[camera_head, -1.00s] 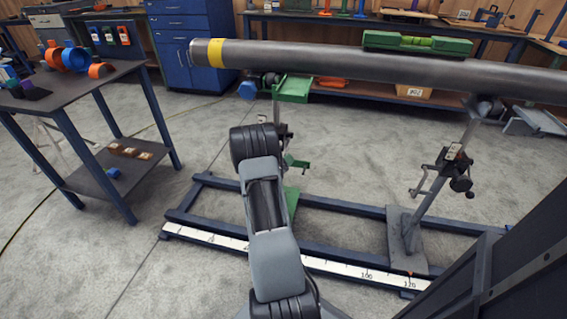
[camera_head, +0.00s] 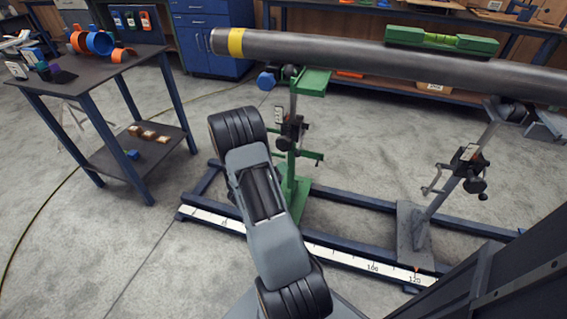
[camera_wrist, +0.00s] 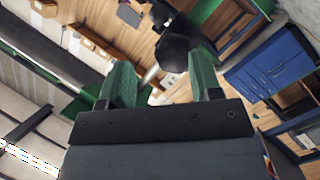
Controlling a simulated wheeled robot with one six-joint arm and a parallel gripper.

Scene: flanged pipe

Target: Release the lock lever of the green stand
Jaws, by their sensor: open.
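The green stand (camera_head: 291,165) stands upright on the blue floor frame, its green head (camera_head: 309,82) just under the pipe (camera_head: 370,62). A dark clamp with a tag (camera_head: 292,131) sits midway up its post, and a small green arm (camera_head: 309,155) sticks out below. I cannot tell for sure which part is the lock lever. My gripper (camera_wrist: 160,80) shows only in the wrist view, with two green fingers apart and nothing held. A black rounded part (camera_wrist: 178,46) and a pale rod lie beyond the fingertips; contact cannot be judged.
A grey stand (camera_head: 425,205) holds the pipe at the right. A green level (camera_head: 440,40) lies on the pipe. A ruler strip (camera_head: 330,253) edges the floor frame (camera_head: 355,212). A dark cart (camera_head: 90,85) stands left. Clear floor lies between cart and frame.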

